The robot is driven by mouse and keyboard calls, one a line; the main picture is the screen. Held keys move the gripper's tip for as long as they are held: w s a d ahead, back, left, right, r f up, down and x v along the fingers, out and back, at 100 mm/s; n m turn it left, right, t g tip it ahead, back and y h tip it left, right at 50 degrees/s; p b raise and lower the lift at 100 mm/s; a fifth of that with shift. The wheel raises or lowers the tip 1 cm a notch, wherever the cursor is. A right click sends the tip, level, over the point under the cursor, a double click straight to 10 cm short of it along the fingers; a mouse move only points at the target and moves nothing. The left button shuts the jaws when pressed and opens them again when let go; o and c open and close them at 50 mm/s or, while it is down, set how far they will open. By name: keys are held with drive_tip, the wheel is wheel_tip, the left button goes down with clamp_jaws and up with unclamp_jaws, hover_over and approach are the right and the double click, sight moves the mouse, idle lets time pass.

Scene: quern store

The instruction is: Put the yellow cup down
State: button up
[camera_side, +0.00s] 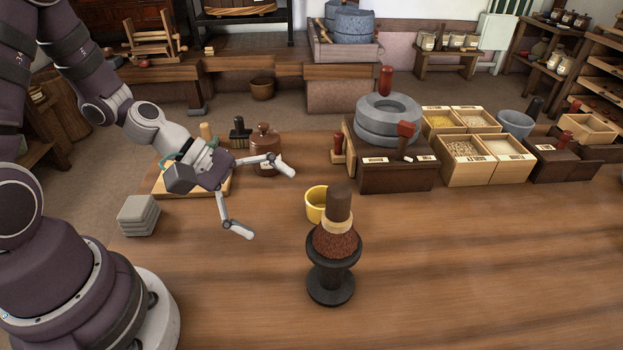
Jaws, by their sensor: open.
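The yellow cup (315,204) stands upright on the wooden table (450,270), a little left of the middle.
A stack of grey slabs (139,215) sits at the left. A stone quern (387,119) on a dark wooden box stands behind and right of the cup. Crates of grain (486,172) line the back right. The table's front and right are clear.

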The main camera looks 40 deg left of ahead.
sight(307, 200)
drive_tip(key=a+f+n+t, duration=0.1)
drive_tip(key=n+t, duration=0.1)
drive_tip(key=n, duration=0.2)
drive_tip(key=w+a+f+n+t, duration=0.1)
drive_tip(key=n, duration=0.4)
drive_tip(key=w+a+f+n+t+y, duration=0.1)
drive_tip(key=n+t, duration=0.1)
drive_tip(key=n, duration=0.3)
drive_tip(key=shift+w+a+f+t, duration=0.2)
drive_tip(key=shift+w+a+t, duration=0.05)
drive_tip(key=shift+a+t, duration=0.05)
drive_tip(key=shift+w+f+n, duration=0.2)
drive_tip(key=shift+w+n, duration=0.1)
drive_tip(key=x, duration=0.9)
drive_tip(key=shift+w+f, duration=0.2)
drive_tip(key=shift+w, duration=0.25)
drive_tip(key=shift+a, duration=0.1)
drive_tip(key=c, duration=1.3)
